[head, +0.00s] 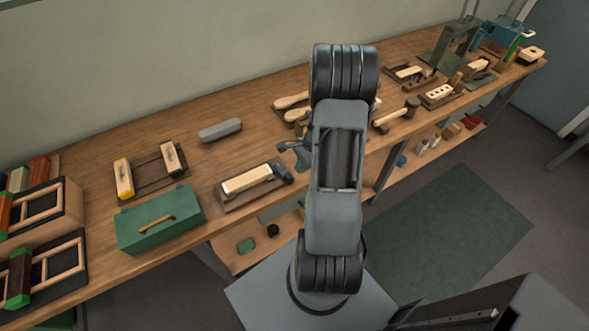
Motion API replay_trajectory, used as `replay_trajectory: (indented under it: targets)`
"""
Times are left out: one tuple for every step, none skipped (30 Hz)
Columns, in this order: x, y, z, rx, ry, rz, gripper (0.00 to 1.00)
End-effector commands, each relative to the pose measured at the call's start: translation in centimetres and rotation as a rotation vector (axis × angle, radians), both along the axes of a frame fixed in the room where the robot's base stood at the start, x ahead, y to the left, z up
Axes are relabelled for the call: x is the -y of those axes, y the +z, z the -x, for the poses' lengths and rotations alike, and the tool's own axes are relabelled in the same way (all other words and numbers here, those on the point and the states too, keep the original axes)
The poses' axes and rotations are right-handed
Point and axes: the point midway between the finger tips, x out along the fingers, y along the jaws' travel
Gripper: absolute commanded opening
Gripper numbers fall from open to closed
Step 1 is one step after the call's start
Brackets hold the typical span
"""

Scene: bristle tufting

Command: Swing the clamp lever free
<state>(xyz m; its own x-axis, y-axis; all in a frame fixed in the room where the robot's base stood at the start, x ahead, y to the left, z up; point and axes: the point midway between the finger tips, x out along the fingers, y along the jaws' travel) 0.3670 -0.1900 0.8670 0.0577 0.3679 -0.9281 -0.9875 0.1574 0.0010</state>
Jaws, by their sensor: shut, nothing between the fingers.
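A pale wooden block (247,179) lies in a dark brown holder (237,203) near the front edge of the bench. A dark clamp part (284,173) sits at the holder's right end; it is too small to tell its lever's exact position. My gripper (289,147) shows as a small dark shape left of my arm, just behind and above the clamp end in the picture. It is shut and empty. I cannot tell whether it touches the clamp. My arm hides the bench to the right of it.
A green box with a handle (160,220) stands to the left in front. A grey block (220,130) and a two-block holder (150,172) lie behind. Wooden handles (291,101) are close behind my gripper. A mallet (395,115) lies right of my arm.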

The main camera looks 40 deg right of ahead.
Motion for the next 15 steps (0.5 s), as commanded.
replay_trajectory:
  targets:
    - [0.9, 0.5, 0.0, 0.004, -0.002, 0.004, 0.00]
    - [1.1, 1.3, -0.1, 0.007, -0.001, 0.005, 0.00]
    - [1.4, 2.1, 0.0, 0.007, 0.002, 0.006, 0.00]
    - [1.5, 2.7, 0.0, 0.008, 0.002, 0.007, 0.00]
    - [1.7, 3.3, 0.0, 0.007, 0.002, 0.006, 0.00]
    - [2.0, 4.0, 0.0, 0.008, 0.004, 0.007, 0.00]
    - [2.2, 4.6, 0.0, 0.007, 0.004, 0.006, 0.00]
    - [2.4, 5.1, 0.1, 0.007, 0.004, 0.007, 0.00]
    - [2.7, 5.7, 0.1, 0.008, 0.003, 0.006, 0.00]
    - [2.8, 6.2, 0.1, 0.007, 0.003, 0.006, 0.00]
    - [3.0, 6.6, 0.1, 0.007, 0.004, 0.006, 0.00]
    - [3.2, 7.2, 0.2, 0.006, 0.005, 0.006, 0.00]
    - [3.3, 7.5, 0.2, 0.006, 0.005, 0.005, 0.00]
    - [3.4, 7.8, 0.2, 0.006, 0.005, 0.006, 0.00]
    - [3.6, 8.2, 0.2, 0.007, 0.006, 0.005, 0.00]
